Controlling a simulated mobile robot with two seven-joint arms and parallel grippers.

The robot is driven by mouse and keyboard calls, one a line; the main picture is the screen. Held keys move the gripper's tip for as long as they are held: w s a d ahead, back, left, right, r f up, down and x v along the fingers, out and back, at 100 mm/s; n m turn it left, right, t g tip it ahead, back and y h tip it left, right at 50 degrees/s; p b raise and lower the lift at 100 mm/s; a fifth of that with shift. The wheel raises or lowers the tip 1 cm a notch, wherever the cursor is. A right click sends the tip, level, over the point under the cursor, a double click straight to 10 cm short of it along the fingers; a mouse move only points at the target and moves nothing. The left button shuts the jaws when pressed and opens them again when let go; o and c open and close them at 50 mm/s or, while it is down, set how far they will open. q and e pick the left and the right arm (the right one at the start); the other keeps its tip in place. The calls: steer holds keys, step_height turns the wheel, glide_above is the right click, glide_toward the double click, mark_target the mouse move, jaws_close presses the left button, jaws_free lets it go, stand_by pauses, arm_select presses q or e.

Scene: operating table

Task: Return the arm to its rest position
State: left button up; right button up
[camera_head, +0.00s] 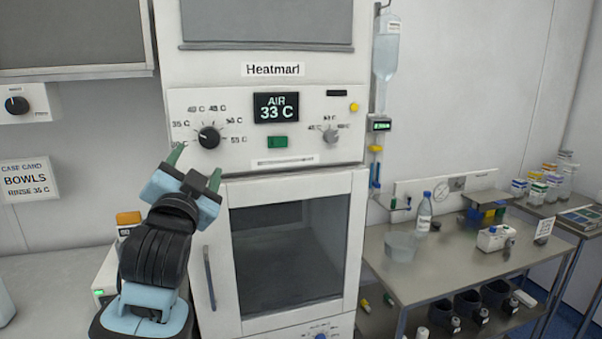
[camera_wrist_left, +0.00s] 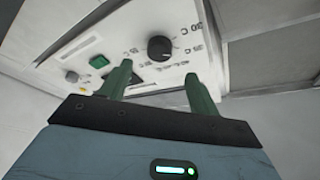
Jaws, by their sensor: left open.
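My left gripper (camera_head: 195,167) is raised in front of the warming cabinet (camera_head: 361,210), just below and left of the black dial (camera_head: 209,137). Its two green fingers are spread apart with nothing between them. In the left wrist view the open fingers (camera_wrist_left: 158,82) point up toward the control panel, and the black dial (camera_wrist_left: 161,48) shows beyond them, apart from the fingertips. The cabinet's display (camera_head: 276,107) reads AIR 33 C. My right gripper is not in view.
The cabinet's glass door (camera_head: 287,245) is closed, with a vertical handle (camera_head: 209,278) at its left. A steel cart (camera_head: 440,262) with a bottle (camera_head: 424,212) and a clear bowl (camera_head: 400,246) stands to the right. A fluid bag (camera_head: 387,48) hangs beside the cabinet.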

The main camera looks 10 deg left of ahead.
arm_select(q)
steer(key=s+d+f+g+h, duration=0.2)
steer(key=d+f+g+h, duration=0.1)
steer(key=f, duration=1.4)
steer(key=s+d+f+g+h, duration=0.1)
steer(key=d+f+g+h, duration=0.15)
steer(key=f, duration=1.45)
steer(key=s+d+f+n+g+h, duration=0.1)
steer(key=s+d+f+g, duration=0.1)
steer(key=s+f, duration=1.1)
steer(key=s+d+f+n+g+h, duration=0.1)
steer(key=s+d+f+n+g, duration=0.1)
steer(key=s+f, duration=1)
steer(key=shift+s+d+f+g, duration=0.35)
steer(key=shift+s+d+g, duration=0.3)
steer(key=shift+s, duration=0.5)
steer(key=shift+a, duration=0.1)
